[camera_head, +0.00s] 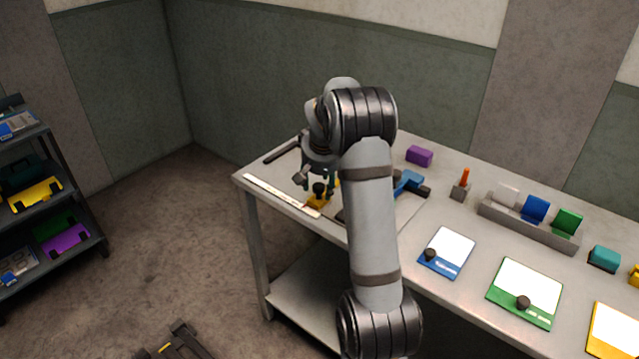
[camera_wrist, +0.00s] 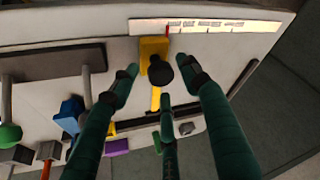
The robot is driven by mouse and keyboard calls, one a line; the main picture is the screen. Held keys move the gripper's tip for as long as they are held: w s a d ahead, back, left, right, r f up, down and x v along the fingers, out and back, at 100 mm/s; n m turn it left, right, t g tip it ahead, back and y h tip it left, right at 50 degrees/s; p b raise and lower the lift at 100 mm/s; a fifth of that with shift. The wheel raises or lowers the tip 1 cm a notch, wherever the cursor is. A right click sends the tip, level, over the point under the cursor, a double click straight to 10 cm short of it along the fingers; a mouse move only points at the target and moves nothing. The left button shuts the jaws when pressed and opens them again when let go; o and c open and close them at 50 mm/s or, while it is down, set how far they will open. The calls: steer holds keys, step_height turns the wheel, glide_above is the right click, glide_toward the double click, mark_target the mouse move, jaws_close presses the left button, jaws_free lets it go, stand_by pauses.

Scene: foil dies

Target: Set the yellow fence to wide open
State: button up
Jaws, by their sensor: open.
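The yellow fence (camera_head: 314,202) sits at the left end of the table, with a black knob (camera_head: 319,188) on top. In the wrist view the yellow fence (camera_wrist: 150,45) lies beside a white scale strip (camera_wrist: 215,26), with a thin red pointer (camera_wrist: 168,34) reaching onto the strip. A yellow bar runs back from the fence. My gripper (camera_head: 318,180) is above the fence, partly hidden by my wrist. In the wrist view my gripper (camera_wrist: 160,82) has its green fingers spread around the black knob (camera_wrist: 160,69), apparently not touching it.
A blue-handled part (camera_head: 408,181) and a purple block (camera_head: 419,156) are right of the fence. An orange-handled tool (camera_head: 463,184), a card rack (camera_head: 528,222) and several coloured plates, including a blue one (camera_head: 447,252), stand farther right. A shelf (camera_head: 45,200) stands at the left.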

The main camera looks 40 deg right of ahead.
steer(key=v, duration=1.2)
steer(key=shift+w+f, duration=0.1)
steer(key=x, duration=1.1)
steer(key=shift+f, duration=0.3)
steer(key=shift+w+f, duration=0.1)
steer(key=shift+f, duration=0.1)
steer(key=shift+w+r, duration=0.1)
steer(key=shift+w, duration=0.15)
steer(key=shift+r, duration=0.1)
